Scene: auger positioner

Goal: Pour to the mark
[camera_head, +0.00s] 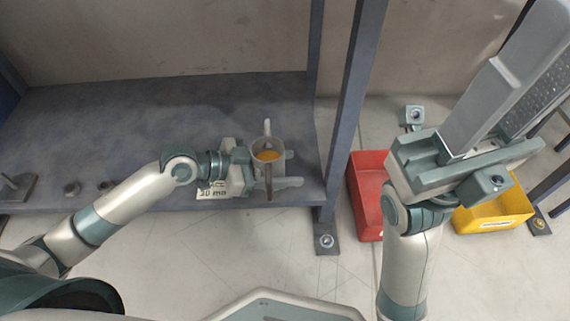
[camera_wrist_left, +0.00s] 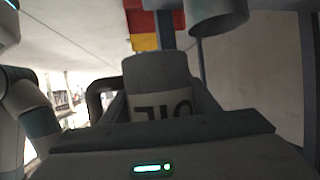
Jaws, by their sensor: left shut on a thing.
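A grey cup (camera_head: 268,148) with amber liquid inside and a handle at its right sits between the fingers of my left gripper (camera_head: 272,170), which is shut on it above the shelf's front. The cup looks about upright. In the left wrist view, the cup (camera_wrist_left: 160,72) fills the space between the fingers. Its OIL label appears inverted and its handle is at the left. Another grey cylinder (camera_wrist_left: 218,14) shows at the top of that view; what it is I cannot tell. A white card (camera_head: 212,193) with partly hidden black writing stands below the left gripper.
The grey shelf (camera_head: 130,125) is bare across its middle. Small metal parts (camera_head: 72,188) lie at its left front. A blue-grey post (camera_head: 352,100) stands right of the cup. A red bin (camera_head: 368,180) and a yellow bin (camera_head: 492,217) are on the floor to the right.

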